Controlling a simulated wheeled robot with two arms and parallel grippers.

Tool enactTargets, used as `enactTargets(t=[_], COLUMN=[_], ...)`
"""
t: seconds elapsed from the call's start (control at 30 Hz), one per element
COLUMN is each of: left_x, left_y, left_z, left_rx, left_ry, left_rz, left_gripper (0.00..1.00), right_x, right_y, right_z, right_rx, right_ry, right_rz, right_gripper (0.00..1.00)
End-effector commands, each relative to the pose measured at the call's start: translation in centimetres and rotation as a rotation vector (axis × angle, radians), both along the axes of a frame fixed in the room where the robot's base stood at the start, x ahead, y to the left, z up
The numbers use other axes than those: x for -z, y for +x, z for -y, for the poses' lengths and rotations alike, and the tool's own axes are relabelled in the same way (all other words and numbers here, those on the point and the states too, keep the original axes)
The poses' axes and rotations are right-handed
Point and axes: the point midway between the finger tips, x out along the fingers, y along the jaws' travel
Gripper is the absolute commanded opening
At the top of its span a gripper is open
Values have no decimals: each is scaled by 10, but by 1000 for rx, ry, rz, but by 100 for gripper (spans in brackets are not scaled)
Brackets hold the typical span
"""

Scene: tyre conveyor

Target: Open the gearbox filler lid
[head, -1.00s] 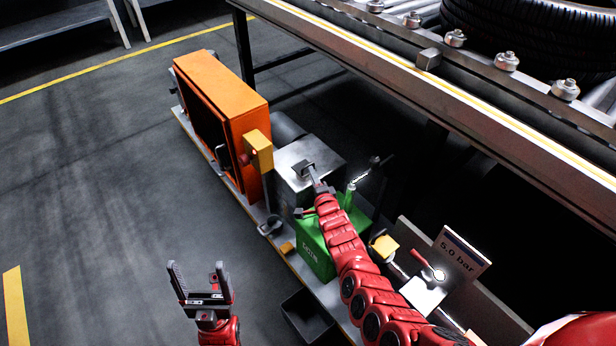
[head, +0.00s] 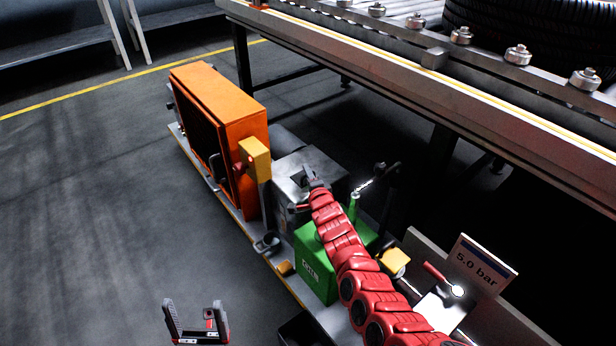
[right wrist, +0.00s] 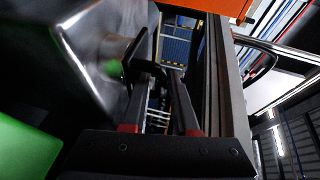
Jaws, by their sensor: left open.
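The gearbox appears to be the grey metal box (head: 323,163) between the orange cabinet and the green box in the head view. A small dark part, possibly the filler lid, is on its top. My right gripper (head: 313,181) is at this part, mostly hidden by its own arm. In the right wrist view, my right gripper (right wrist: 161,72) has its fingers apart with background showing between them. My left gripper (head: 196,318) is open and empty above the floor.
The orange cabinet (head: 236,125) with a yellow box (head: 256,158) stands left of the gearbox. The green box (head: 316,262) and a "5.0 bar" sign (head: 480,265) are to the right. The conveyor (head: 440,95) runs behind. Floor at left is clear.

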Motion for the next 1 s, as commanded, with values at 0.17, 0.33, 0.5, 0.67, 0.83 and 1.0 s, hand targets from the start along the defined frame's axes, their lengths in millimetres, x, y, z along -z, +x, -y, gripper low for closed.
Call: enactTargets(t=[0.17,0.33,0.5,0.67,0.83,1.0], left_x=[0,0,0,0,0,0], left_y=[0,0,0,0,0,0], left_z=[0,0,0,0,0,0], left_rx=[0,0,0,0,0,0], left_ry=[0,0,0,0,0,0], left_rz=[0,0,0,0,0,0], left_gripper=[81,81,81,81,81,81], right_x=[0,0,0,0,0,0], right_y=[0,0,0,0,0,0], right_z=[0,0,0,0,0,0], right_rx=[0,0,0,0,0,0], right_ry=[0,0,-1,0,-1,-1], right_rz=[0,0,0,0,0,0], right_gripper=[4,0,0,0,0,0])
